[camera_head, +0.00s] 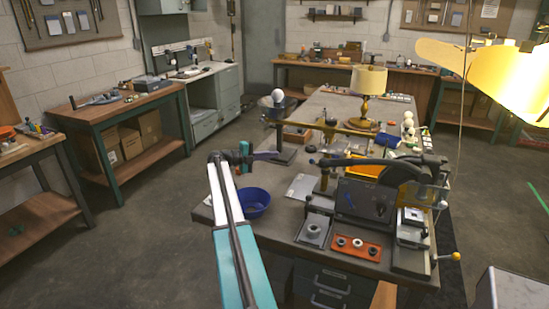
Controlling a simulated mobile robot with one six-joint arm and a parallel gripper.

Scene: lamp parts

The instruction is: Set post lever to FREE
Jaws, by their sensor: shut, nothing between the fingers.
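A brass post (325,178) stands upright on the workbench (285,212) and carries a horizontal brass arm (365,133). A small dark lever with a blue knob (312,162) sticks out to the left of the post; I cannot tell whether this is the post lever, and no FREE mark is readable. My gripper (277,154) is shut and empty above the bench's left side. It points right, toward the post, and is apart from it.
A blue bowl (256,204) sits on the bench below my gripper. A dark machine (364,200) stands right of the post, with an orange tray (355,247) in front. A lamp (368,82) stands behind. A large yellow shade (497,72) hangs at upper right. Floor left is clear.

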